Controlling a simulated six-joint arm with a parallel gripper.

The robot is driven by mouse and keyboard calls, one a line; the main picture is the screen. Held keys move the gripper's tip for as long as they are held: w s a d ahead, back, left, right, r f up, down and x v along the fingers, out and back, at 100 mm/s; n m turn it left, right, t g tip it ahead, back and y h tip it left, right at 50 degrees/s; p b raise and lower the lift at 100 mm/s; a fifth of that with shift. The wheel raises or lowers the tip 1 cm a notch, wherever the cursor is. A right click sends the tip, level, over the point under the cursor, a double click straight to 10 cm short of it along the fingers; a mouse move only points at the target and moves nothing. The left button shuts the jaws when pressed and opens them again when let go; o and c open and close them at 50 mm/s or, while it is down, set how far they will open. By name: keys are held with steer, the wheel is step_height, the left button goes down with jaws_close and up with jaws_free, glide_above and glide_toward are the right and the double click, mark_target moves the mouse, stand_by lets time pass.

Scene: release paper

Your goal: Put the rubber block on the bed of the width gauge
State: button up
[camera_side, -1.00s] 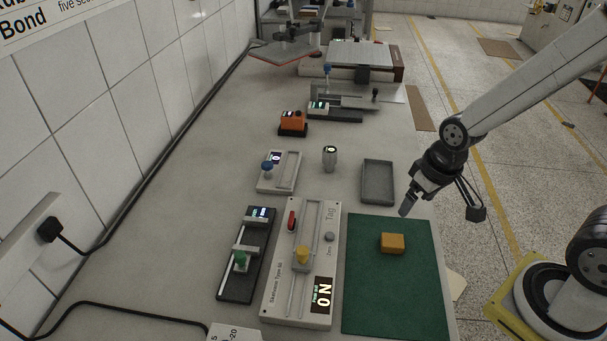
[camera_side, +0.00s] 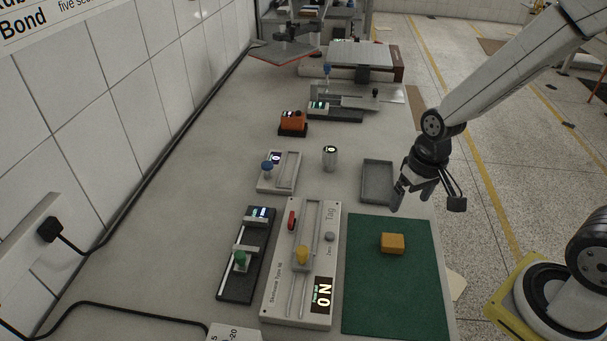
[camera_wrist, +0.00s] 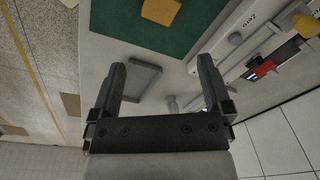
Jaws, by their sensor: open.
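An orange-yellow block (camera_side: 392,243), which looks like the rubber block, lies on the green mat (camera_side: 365,310). In the wrist view it shows at the top edge (camera_wrist: 160,10), partly cut off. My gripper (camera_side: 411,198) is open and empty, above the far edge of the mat and beside the grey tray, apart from the block. Its two fingers also show spread in the wrist view (camera_wrist: 160,70). A pale gauge with a yellow knob (camera_side: 325,232) stands left of the mat. A black gauge with a green knob (camera_side: 232,285) stands left of that. I cannot tell which one is the width gauge.
A shallow grey tray (camera_side: 376,172) lies beyond the mat. A small cylinder (camera_side: 329,158), a pale gauge with a blue knob (camera_side: 287,172) and an orange device (camera_side: 293,122) stand farther back. A wall runs along the left. The mat around the block is clear.

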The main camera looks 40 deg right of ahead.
mark_target(393, 240)
steer(key=w+d+f+m+g+y, duration=0.1)
steer(key=w+f+m+g+y, duration=0.1)
steer(key=f+m, duration=0.4)
steer(key=shift+w+d+m+g+y, duration=0.35)
steer(key=shift+w+g, duration=0.3)
steer(key=shift+g, duration=0.45)
steer(key=shift+f, duration=0.1)
steer(key=shift+x, duration=1.3)
steer(key=shift+a, duration=0.1)
steer(key=shift+x, duration=2.5)
steer(key=c, duration=1.3)
